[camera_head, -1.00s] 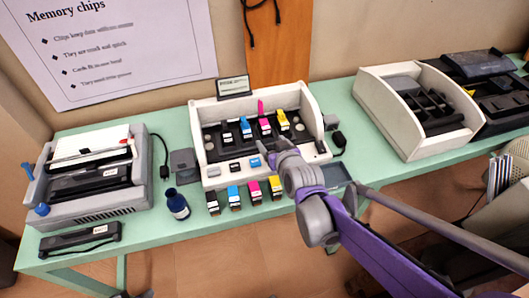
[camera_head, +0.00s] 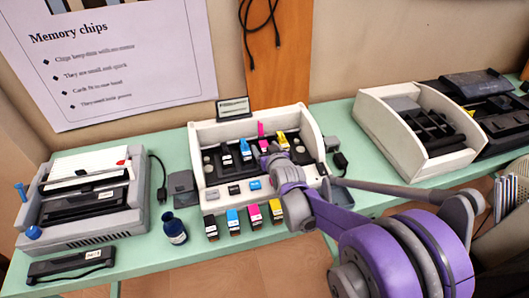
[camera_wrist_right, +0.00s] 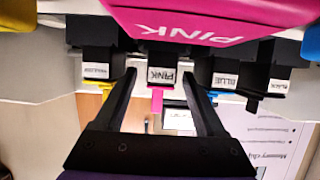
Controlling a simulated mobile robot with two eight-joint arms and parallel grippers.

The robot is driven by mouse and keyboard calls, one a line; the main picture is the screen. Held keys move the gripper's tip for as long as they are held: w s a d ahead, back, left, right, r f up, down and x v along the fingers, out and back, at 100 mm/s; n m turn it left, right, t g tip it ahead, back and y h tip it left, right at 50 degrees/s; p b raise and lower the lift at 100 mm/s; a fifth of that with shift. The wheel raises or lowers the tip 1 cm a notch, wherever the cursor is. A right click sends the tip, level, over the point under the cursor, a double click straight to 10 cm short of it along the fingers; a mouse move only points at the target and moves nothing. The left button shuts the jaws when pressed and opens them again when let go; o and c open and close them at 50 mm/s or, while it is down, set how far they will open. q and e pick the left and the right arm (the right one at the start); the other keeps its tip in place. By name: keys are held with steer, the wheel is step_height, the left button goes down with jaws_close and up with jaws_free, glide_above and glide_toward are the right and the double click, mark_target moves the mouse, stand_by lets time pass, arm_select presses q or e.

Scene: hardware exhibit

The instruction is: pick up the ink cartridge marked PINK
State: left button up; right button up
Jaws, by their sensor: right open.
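A white printer (camera_head: 205,165) holds a row of cartridges. A pink piece (camera_head: 262,131) stands up there, between a blue (camera_head: 245,147) and a yellow (camera_head: 281,139) cartridge. My right gripper (camera_head: 271,156) is over the tray just below this pink piece, and partly hides the row. In the right wrist view, which looks upside down, my open right gripper (camera_wrist_right: 158,76) has its two dark fingers on either side of a black block labelled PINK (camera_wrist_right: 162,77) with a pink tab (camera_wrist_right: 157,101). A large pink face marked PINK (camera_wrist_right: 190,22) fills the top. No grip shows. My left gripper is out of view.
A second row of cartridges, one pink (camera_head: 254,216), stands along the front of the table (camera_head: 150,275). A dark blue bottle (camera_head: 173,228) and a grey printer (camera_head: 85,190) are at the left. An open white unit (camera_head: 425,150) is at the right.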

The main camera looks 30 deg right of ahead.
steer(key=shift+w+f, duration=0.1)
steer(key=shift+w, duration=0.1)
jaws_close()
stand_by(0.5)
